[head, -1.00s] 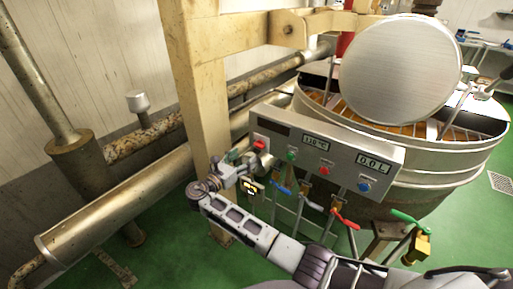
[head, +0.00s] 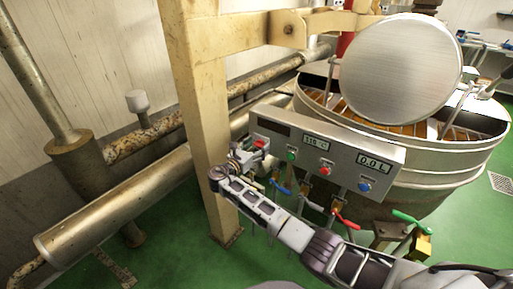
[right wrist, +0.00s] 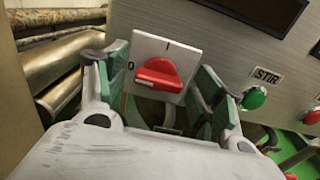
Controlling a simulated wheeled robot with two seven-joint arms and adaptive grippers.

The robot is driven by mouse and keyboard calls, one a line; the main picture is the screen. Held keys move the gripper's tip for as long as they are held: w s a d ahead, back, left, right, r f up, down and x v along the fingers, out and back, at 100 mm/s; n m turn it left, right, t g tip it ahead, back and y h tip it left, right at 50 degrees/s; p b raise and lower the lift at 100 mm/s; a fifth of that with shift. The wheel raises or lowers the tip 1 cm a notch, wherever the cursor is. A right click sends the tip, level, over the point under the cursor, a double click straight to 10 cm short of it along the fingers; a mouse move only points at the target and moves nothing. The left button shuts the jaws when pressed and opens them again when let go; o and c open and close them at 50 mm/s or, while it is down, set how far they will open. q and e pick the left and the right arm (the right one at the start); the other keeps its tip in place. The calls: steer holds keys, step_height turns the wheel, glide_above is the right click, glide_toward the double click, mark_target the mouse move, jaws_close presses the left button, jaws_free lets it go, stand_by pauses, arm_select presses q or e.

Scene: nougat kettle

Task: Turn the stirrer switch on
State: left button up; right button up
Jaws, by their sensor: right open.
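The stirrer switch (right wrist: 158,75) is a red rotary knob on a white square plate (right wrist: 170,48) in the right wrist view. The plate is marked 0 at the left and I at the top. The knob's grip lies roughly crosswise, with its left end toward the 0. In the head view the red switch (head: 260,144) is at the left end of the control panel. My right gripper (right wrist: 160,95) is open, with its green-edged fingers to the left and right of the knob and no clear grip on it. In the head view my right gripper (head: 247,160) is just below the switch. My left gripper is not in view.
The grey control panel (head: 338,147) carries green, red and blue buttons and displays. The green button (right wrist: 254,98) labelled STIR is right of the switch. Coloured valve handles (head: 345,220) hang below the panel. A beige post (head: 205,110) stands close on the left. The kettle (head: 440,150) is behind.

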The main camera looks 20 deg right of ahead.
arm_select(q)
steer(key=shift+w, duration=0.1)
arm_select(e)
steer(key=c, duration=1)
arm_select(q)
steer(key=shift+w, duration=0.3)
